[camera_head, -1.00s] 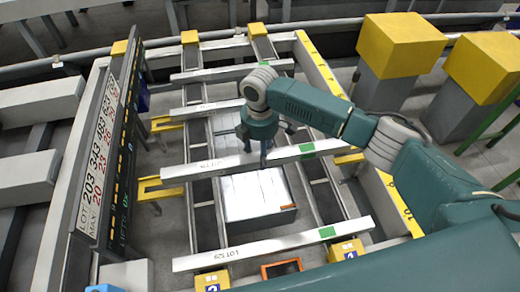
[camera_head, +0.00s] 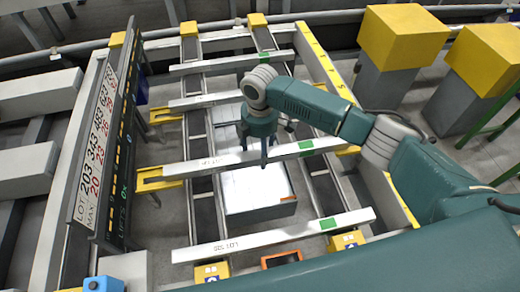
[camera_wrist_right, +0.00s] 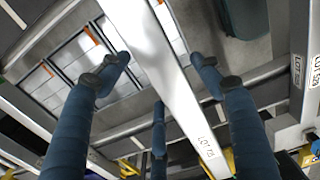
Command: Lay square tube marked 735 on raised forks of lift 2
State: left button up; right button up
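The square tube marked 735 (camera_head: 230,160) is a long pale bar lying crosswise in the middle of the table. Its label reads LOT735 in the right wrist view (camera_wrist_right: 205,147). Its left end meets a yellow fork (camera_head: 152,180) at the left, and its right end is by another yellow fork (camera_head: 348,150). My right gripper (camera_head: 265,152) is over the tube's middle. In the wrist view its dark fingers (camera_wrist_right: 160,62) stand apart on both sides of the tube, with gaps showing, so it looks open. My left gripper is not in view.
Other pale tubes lie in front (camera_head: 270,236) and behind (camera_head: 225,66). A grey box (camera_head: 258,211) sits below the tube. A lot sign board (camera_head: 98,150) stands at the left; yellow-topped posts (camera_head: 402,38) stand at the right.

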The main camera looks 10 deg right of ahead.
jog(key=shift+s, duration=0.1)
notch_tip(320, 180, up, 12)
dwell(0.6)
jog(key=shift+f, duration=0.1)
dwell(0.5)
